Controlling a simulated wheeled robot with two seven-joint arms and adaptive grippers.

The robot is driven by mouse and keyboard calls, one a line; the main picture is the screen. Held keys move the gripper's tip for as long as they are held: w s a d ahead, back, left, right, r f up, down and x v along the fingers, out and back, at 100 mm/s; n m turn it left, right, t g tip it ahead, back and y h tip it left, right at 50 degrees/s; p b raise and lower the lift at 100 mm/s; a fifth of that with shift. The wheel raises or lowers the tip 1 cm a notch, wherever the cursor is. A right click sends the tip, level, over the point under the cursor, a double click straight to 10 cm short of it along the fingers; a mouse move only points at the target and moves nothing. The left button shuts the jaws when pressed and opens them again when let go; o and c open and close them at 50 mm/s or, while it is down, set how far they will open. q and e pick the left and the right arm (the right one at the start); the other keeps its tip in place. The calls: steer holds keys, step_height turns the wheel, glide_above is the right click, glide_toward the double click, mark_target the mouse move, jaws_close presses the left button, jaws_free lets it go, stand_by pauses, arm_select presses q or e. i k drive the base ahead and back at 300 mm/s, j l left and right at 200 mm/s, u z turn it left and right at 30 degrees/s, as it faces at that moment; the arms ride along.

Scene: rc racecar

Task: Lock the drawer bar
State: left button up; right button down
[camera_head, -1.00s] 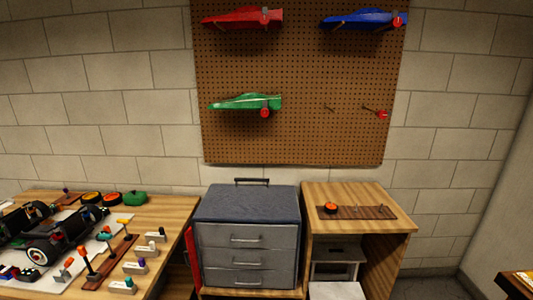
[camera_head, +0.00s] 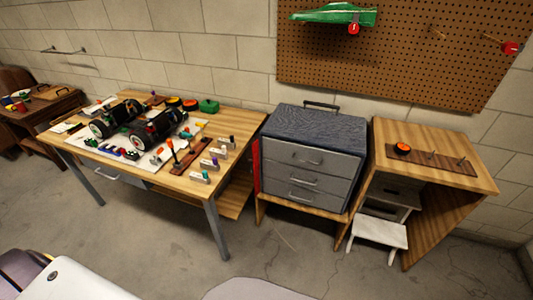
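A grey tool chest (camera_head: 313,155) with a dark blue-grey top stands on a low wooden stand between two wooden units. Its three drawers (camera_head: 305,180) look shut, each with a silver handle. A black carry handle (camera_head: 322,105) is on top. A red upright strip (camera_head: 256,165) runs along the chest's left side; it may be the drawer bar, but I cannot tell whether it is locked. Neither of my grippers is in view.
A wooden workbench (camera_head: 235,120) with car parts and tools stands left of the chest. A wooden cabinet (camera_head: 440,140) with a white step stool (camera_head: 380,231) stands right. A pegboard (camera_head: 400,60) hangs above. The concrete floor (camera_head: 290,255) in front is mostly clear.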

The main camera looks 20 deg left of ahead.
mark_target(255, 161)
steer(key=j+z, duration=0.15)
steer(key=j, duration=0.4)
steer(key=j+z, duration=0.15)
steer(key=j, duration=0.4)
steer(key=j+z, duration=0.15)
steer(key=j, duration=0.4)
steer(key=j+z, duration=0.15)
steer(key=j, duration=0.45)
steer(key=j+z, duration=0.15)
steer(key=j, duration=0.4)
steer(key=k+j+z, duration=0.15)
steer(key=j, duration=0.35)
steer(key=k+j+z, duration=0.15)
steer(key=j, duration=0.4)
steer(key=i, duration=0.05)
